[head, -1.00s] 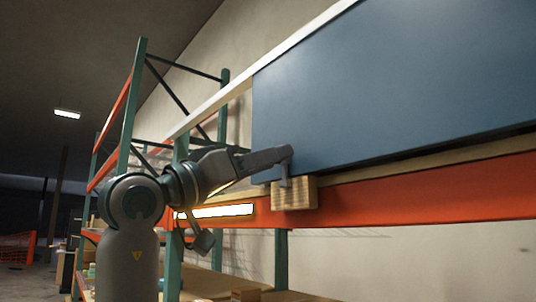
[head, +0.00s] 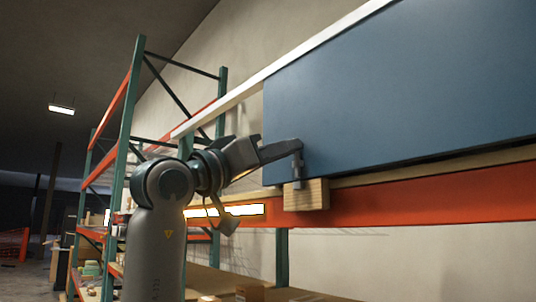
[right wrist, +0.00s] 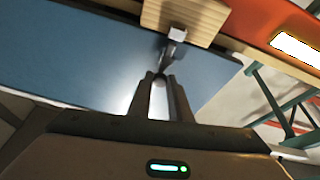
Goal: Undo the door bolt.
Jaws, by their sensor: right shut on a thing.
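The blue door (head: 400,85) fills the upper right of the head view and also shows in the right wrist view (right wrist: 75,55). The grey metal bolt (head: 298,168) stands upright at the door's lower left corner, above a wooden block (head: 306,196). In the right wrist view, the bolt (right wrist: 172,52) runs from the block (right wrist: 186,14) toward my fingers. My right gripper (head: 294,147) is shut on the bolt's upper end; its fingertips (right wrist: 160,78) partly hide the hold. My left gripper is not in view.
An orange beam (head: 430,197) and a wooden ledge run below the door. A pale rail (head: 270,72) runs along its upper edge. Green shelving uprights (head: 123,150) stand behind my right arm. Open space lies at the far left.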

